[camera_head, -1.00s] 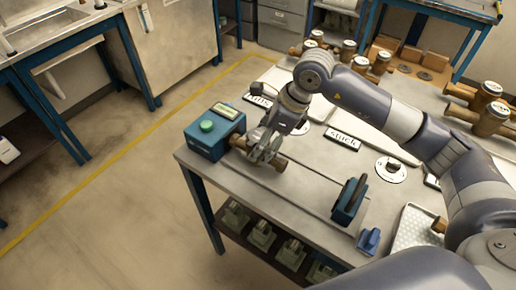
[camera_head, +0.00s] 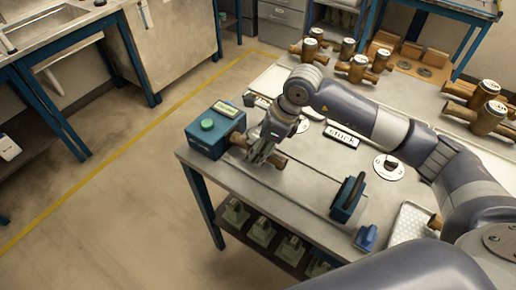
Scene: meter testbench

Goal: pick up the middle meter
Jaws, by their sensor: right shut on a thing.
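My right gripper (camera_head: 264,154) is shut on a brass meter, at the left end of the bench beside the blue box. The meter's brass pipe ends (camera_head: 278,161) stick out on both sides of the fingers; its middle is hidden by them. I cannot tell whether it touches the blue box (camera_head: 215,130) or the bench. Several more brass meters with round white tops (camera_head: 358,68) stand at the back of the table, and others (camera_head: 488,116) stand at the right. My left gripper is not in view.
A blue clamp block (camera_head: 348,199) stands on rails to the right of the held meter, with free room between.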

